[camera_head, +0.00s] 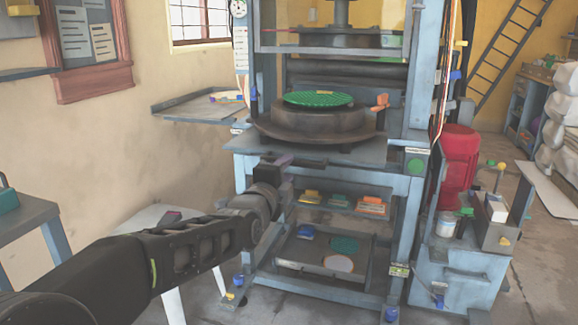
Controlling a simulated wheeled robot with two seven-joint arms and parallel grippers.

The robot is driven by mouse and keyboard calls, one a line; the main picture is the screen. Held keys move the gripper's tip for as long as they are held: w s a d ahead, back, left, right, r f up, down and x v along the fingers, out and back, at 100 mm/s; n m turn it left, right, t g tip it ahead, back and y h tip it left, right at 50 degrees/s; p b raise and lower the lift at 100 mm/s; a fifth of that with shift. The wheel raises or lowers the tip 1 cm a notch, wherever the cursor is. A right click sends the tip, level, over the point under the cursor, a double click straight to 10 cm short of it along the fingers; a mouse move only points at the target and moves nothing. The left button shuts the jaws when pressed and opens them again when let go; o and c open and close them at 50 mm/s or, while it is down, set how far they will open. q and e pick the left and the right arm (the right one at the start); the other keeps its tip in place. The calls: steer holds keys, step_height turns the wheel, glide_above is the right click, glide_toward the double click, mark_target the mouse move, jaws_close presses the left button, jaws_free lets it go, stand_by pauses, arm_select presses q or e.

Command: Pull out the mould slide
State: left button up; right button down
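The mould slide (372,152) is a flat grey-blue plate at mid-height in the blue press frame, seen from the front. A round brown mould (318,122) sits on it, with a green patterned disc (318,100) on top. A dark bar, perhaps a handle, shows at the slide's front edge. My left gripper (288,164) is at this front edge, left of centre, with the arm reaching in from lower left. Its fingers are small and dark here. I cannot tell whether they are open, shut or touching the bar. My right gripper is not in view.
A lower shelf (318,262) holds small coloured items. A blue cabinet (455,262) and a red cylinder (456,172) stand right of the press. A side tray (190,107) is at the left. The press posts flank the slide; open floor shows at lower right.

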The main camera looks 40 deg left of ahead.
arm_select(q)
steer(key=v, duration=0.5)
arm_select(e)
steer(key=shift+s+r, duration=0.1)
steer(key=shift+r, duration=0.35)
